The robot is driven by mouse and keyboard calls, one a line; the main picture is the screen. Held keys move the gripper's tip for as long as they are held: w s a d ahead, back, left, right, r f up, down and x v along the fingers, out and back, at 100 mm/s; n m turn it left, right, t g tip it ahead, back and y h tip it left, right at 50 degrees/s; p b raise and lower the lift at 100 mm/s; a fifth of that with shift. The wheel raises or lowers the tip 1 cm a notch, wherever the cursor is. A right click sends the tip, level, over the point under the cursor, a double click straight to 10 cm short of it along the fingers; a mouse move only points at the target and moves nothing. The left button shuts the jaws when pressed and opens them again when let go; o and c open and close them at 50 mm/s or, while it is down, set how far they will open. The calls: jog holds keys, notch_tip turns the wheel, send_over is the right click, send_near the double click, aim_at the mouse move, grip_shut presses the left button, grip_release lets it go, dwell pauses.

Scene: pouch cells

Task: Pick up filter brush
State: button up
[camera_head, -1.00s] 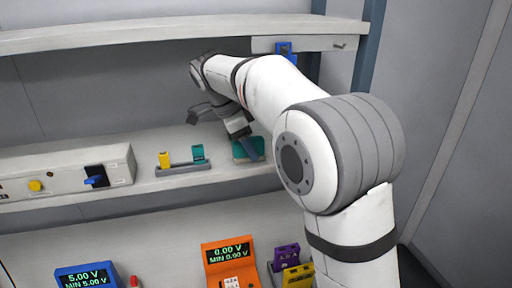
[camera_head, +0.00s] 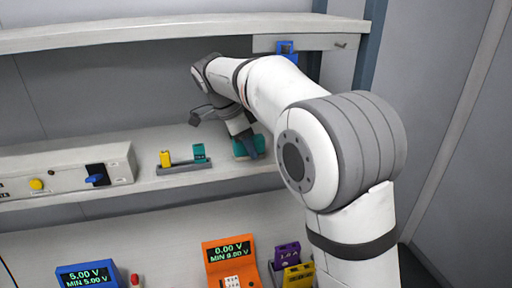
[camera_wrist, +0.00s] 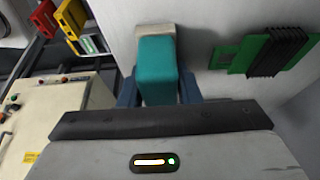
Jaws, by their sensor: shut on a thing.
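The filter brush (camera_wrist: 158,72) shows in the wrist view as a teal block with a pale grey-beige end. It lies between the two blue fingers of my gripper (camera_wrist: 158,88), which is shut on it. The pale end points away from my gripper, over or against a light grey surface; I cannot tell if it touches. I cannot tell there which part of the teal is the brush.
A green part with black pleats (camera_wrist: 278,50) lies close to the right in the wrist view. On the shelf (camera_head: 215,172), left of my gripper, stands a small rack (camera_head: 184,168) with yellow and teal pieces. A switch box (camera_head: 65,175) is further left. Another shelf (camera_head: 150,35) hangs above.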

jog(key=shift+r, duration=0.4)
jog(key=s+d+b, duration=0.2)
jog(key=s, duration=0.6)
jog(key=s+d+b, duration=0.2)
jog(key=s+d, duration=0.1)
jog(key=s, duration=0.6)
jog(key=shift+s+r, duration=0.15)
jog(key=shift+r, duration=0.2)
